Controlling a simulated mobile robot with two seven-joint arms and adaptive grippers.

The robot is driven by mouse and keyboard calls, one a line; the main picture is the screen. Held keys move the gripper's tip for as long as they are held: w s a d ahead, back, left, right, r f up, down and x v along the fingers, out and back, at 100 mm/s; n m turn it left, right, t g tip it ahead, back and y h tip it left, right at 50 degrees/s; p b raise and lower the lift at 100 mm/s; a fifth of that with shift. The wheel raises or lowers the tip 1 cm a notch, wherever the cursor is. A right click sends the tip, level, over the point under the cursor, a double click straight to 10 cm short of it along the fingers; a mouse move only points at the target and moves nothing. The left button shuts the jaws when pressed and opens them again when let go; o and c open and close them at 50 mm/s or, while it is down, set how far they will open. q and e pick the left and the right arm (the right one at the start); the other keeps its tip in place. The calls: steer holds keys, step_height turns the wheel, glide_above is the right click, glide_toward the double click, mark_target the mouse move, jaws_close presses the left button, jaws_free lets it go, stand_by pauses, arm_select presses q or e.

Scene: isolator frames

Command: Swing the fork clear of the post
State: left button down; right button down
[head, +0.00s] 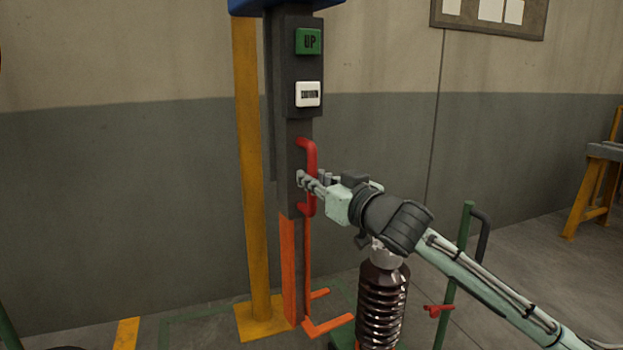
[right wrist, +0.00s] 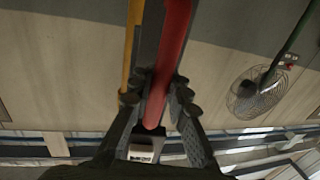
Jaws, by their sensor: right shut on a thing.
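The fork (head: 289,268) is an orange upright with two orange prongs near the floor, under a dark mast (head: 291,140). A red handle (head: 313,160) is fixed to the mast's right side; it also runs between the fingers in the right wrist view (right wrist: 170,60). The yellow post (head: 252,170) stands upright just left of the mast and fork. My right gripper (head: 303,182) is shut on the red handle; the wrist view shows its fingers (right wrist: 160,98) on either side of it. My left gripper is not in view.
A brown ribbed insulator (head: 382,305) stands below my right arm. A green rail with a red lever (head: 437,310) stands right of it. Green UP (head: 308,41) and white DOWN (head: 308,94) buttons sit on the mast. A yellow trestle (head: 594,190) is at far right.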

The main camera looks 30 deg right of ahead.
steer(key=shift+a+f, duration=0.15)
steer(key=shift+f, duration=0.1)
steer(key=c, duration=1.7)
jaws_free()
steer(key=shift+s, duration=0.1)
steer(key=shift+o, duration=1.2)
steer(key=shift+r, duration=0.15)
steer(key=shift+s, duration=0.1)
steer(key=s, duration=0.7)
steer(key=shift+s, duration=0.15)
